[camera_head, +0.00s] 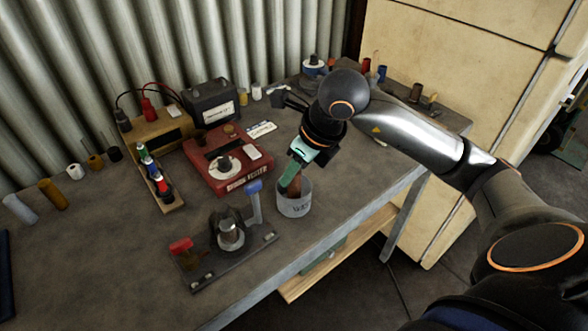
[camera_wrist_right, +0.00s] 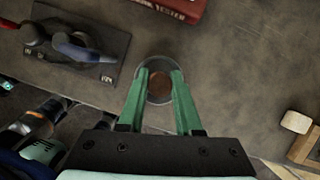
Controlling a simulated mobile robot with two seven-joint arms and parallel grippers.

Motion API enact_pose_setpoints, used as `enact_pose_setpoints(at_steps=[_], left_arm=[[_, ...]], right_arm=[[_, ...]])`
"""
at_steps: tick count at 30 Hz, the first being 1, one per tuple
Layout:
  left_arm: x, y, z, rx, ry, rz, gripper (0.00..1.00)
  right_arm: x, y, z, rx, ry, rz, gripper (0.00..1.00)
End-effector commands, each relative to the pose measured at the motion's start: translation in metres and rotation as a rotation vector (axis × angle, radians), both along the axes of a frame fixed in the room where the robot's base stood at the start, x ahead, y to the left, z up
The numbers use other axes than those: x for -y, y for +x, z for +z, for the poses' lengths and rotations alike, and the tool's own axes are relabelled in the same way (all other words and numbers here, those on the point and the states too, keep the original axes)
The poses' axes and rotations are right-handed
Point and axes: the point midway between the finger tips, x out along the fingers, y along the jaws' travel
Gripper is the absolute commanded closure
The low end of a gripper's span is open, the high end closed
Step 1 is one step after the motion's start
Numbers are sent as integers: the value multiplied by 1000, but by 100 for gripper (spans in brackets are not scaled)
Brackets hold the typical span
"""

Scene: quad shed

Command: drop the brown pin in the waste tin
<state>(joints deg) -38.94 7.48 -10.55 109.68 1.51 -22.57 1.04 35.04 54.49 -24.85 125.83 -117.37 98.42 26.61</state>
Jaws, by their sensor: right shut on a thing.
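The waste tin (camera_head: 296,208) is a small grey cylinder with a dark label, upright near the bench's front edge. It also shows from above in the wrist view (camera_wrist_right: 160,66). My right gripper (camera_head: 290,185) points down into the tin's mouth from above, its green fingers shut on the brown pin (camera_head: 295,188). In the wrist view the pin's round brown end (camera_wrist_right: 160,88) shows between the fingertips, inside the outline of the tin's rim. The pin's lower end is hidden by the tin wall. My left gripper's fingers do not show.
A red tester (camera_head: 226,160) stands behind the tin. A dark fixture plate with a blue-handled lever (camera_head: 254,200) is close at left. A rack of coloured pieces (camera_head: 156,180) and several loose pins stand farther left. Bench top (camera_head: 350,185) right of the tin is clear.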

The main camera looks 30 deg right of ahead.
Motion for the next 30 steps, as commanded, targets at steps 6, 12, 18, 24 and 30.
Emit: enact_pose_setpoints(at_steps=[6,12,18,24,30], left_arm=[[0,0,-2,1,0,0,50],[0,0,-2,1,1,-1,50],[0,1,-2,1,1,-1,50],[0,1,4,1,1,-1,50],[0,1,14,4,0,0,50]], right_arm=[[0,0,-2,0,0,0,63],[0,0,-2,0,0,0,41],[0,0,-2,0,0,0,36],[0,0,4,0,0,0,36],[3,-5,30,8,-1,-2,36]])
